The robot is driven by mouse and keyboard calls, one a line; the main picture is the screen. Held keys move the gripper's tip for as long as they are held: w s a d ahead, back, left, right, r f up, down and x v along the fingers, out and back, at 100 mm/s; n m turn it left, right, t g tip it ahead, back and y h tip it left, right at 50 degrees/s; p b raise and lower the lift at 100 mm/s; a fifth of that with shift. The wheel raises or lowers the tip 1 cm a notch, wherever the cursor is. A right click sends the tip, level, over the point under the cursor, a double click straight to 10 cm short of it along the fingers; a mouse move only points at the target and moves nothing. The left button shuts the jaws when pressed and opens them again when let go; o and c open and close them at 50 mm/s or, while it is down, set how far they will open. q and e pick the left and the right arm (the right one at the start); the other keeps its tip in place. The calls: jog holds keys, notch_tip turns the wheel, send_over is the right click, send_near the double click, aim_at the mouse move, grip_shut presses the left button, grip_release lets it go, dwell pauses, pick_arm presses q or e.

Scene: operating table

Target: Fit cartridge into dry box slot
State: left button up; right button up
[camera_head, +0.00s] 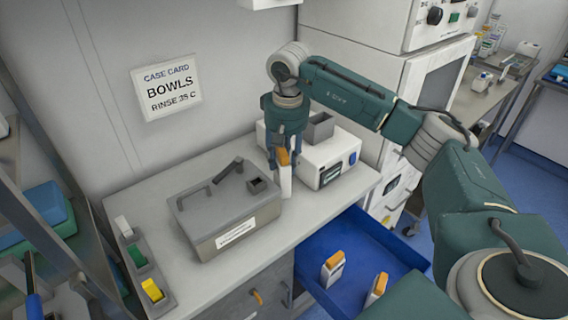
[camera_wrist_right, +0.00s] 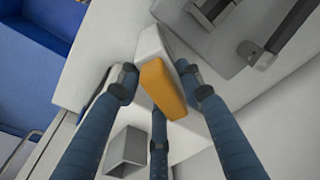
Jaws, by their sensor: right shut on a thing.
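My right gripper (camera_head: 284,150) is shut on a white cartridge with an orange top (camera_head: 285,180), held upright above the counter. The cartridge (camera_wrist_right: 165,85) lies between the blue fingers (camera_wrist_right: 160,90) in the right wrist view. The dry box (camera_head: 228,208) is a grey box with a handle, a white front label and a small dark square slot (camera_head: 257,185) on its lid. The held cartridge is just right of the slot, apart from it. Two more orange-topped cartridges stand in the blue drawer (camera_head: 385,246): one at the left (camera_head: 332,268), one at the right (camera_head: 376,288). My left gripper is not in view.
A white device (camera_head: 325,160) with a grey square funnel stands right behind the held cartridge. A tray with white, green and yellow items (camera_head: 150,292) lies left of the dry box. The counter (camera_head: 185,262) is bare in front of it.

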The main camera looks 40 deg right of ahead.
notch_tip(320, 180, down, 3)
jog(key=shift+r+p, duration=0.1)
jog(key=shift+p, duration=0.65)
jog(key=shift+d+f, duration=0.1)
jog(key=shift+f, duration=0.25)
jog(key=shift+f, duration=0.15)
jog(key=o, duration=1)
jog(key=shift+c, duration=0.2)
